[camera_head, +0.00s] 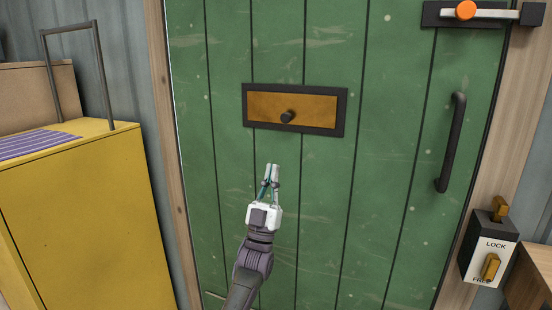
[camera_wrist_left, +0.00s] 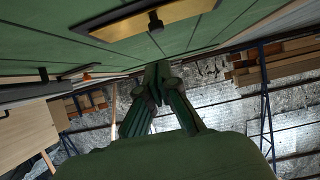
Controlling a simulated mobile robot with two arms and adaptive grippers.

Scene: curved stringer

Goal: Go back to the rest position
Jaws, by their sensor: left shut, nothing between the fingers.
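My left gripper (camera_head: 271,172) is shut and empty in the head view. It is in front of the green plank door (camera_head: 310,200), below the brass plate (camera_head: 312,110) with its dark frame and dark knob (camera_head: 288,117). The left wrist view also shows the left gripper (camera_wrist_left: 158,72) with its fingertips together. The brass plate (camera_wrist_left: 118,27) and its knob (camera_wrist_left: 155,20) lie above the fingers there, apart from them. My right gripper is in neither view.
A dark handle (camera_head: 452,142) and a bolt with an orange knob (camera_head: 466,10) are on the door's right side. A lock box (camera_head: 487,250) marked LOCK and FREE is at the lower right. A yellow cabinet (camera_head: 90,220) with a metal frame on top stands at the left.

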